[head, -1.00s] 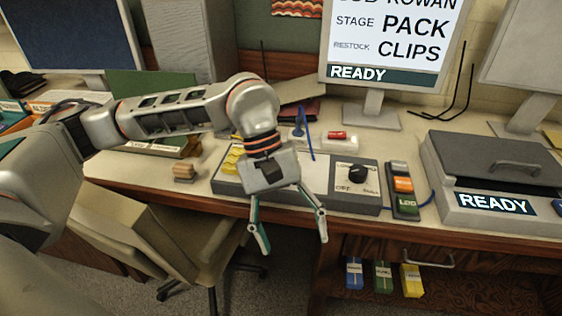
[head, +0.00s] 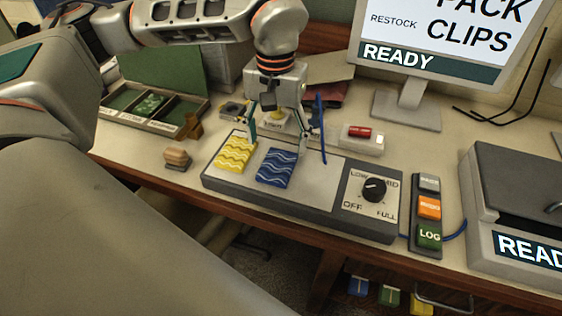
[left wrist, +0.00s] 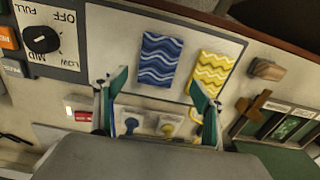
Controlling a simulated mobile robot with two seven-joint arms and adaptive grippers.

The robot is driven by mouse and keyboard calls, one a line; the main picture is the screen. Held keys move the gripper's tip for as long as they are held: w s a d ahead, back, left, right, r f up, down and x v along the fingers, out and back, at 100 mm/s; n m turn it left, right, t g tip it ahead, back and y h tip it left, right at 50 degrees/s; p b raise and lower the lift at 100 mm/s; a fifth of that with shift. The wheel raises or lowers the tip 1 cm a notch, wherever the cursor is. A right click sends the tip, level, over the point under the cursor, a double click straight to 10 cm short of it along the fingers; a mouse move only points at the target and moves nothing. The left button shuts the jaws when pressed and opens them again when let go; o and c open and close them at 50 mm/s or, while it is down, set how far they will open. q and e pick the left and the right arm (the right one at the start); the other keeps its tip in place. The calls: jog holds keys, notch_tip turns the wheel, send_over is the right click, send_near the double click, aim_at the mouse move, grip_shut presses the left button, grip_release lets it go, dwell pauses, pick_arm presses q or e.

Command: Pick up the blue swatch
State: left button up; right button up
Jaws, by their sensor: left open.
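The blue swatch (head: 275,168), with pale wavy lines, lies flat on the grey panel of a long control unit. It also shows in the left wrist view (left wrist: 158,60), upper middle. A yellow wavy swatch (head: 235,152) lies just left of it in the head view. My left gripper (head: 278,144) is open and empty, pointing down at the back edge of the panel, behind the blue swatch. In the left wrist view its fingertips (left wrist: 158,80) are spread wider than the blue swatch, which shows between and beyond them. My right gripper is not in view.
A dial (head: 374,190) sits on the unit's right end, beside a button strip (head: 428,215). A blue upright rod (head: 321,128) stands close to the gripper's right finger. A wooden block (head: 177,158) and compartment tray (head: 150,112) are on the left. A lidded machine (head: 510,180) stands right.

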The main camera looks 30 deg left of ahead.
aim_at(279, 161)
pick_arm(q)
jog(key=f, duration=0.5)
jog(key=shift+w+d+f, duration=0.15)
jog(key=shift+w+f, duration=0.05)
jog(key=shift+f, duration=0.2)
jog(key=c, duration=1.2)
